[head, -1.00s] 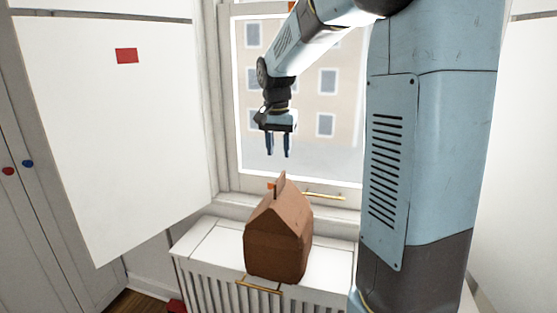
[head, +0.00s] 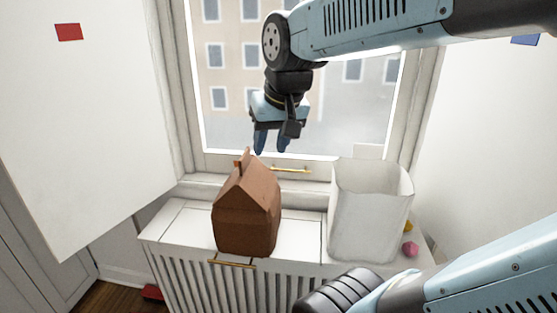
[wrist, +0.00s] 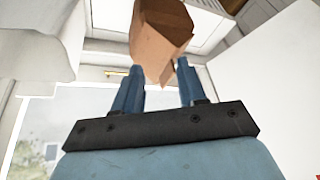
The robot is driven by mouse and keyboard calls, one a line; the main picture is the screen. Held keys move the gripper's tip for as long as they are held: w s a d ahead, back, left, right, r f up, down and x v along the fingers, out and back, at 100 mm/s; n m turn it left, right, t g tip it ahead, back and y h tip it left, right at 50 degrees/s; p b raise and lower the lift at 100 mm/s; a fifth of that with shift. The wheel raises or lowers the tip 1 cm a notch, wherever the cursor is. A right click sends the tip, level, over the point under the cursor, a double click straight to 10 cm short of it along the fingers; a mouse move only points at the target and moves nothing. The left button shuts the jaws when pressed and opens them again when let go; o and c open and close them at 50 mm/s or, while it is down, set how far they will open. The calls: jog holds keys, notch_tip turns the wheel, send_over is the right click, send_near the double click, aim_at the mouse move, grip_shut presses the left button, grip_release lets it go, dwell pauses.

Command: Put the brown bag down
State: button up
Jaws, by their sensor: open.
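The brown bag (head: 247,212) stands upright on the white slatted radiator cover (head: 180,222) below the window. My gripper (head: 272,143) is open and empty, above and slightly right of the bag's folded top in the head view. In the wrist view, the bag (wrist: 160,38) shows beyond the two blue fingertips of my gripper (wrist: 159,72). I see no contact between fingers and bag; the exact gap is hard to judge.
An open white bag (head: 368,220) stands right of the brown bag on the same cover. A small pink object (head: 410,249) lies beside it. A brass handle (head: 232,263) is at the cover's front edge. The window (head: 330,100) is behind my gripper.

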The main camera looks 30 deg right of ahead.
jog(key=shift+n+t, duration=0.4)
jog(key=shift+n, duration=0.3)
jog(key=s, duration=0.1)
jog(key=s+f, duration=0.1)
jog(key=s, duration=0.3)
jog(key=shift+a+f, duration=0.4)
jog(key=shift+w, duration=0.1)
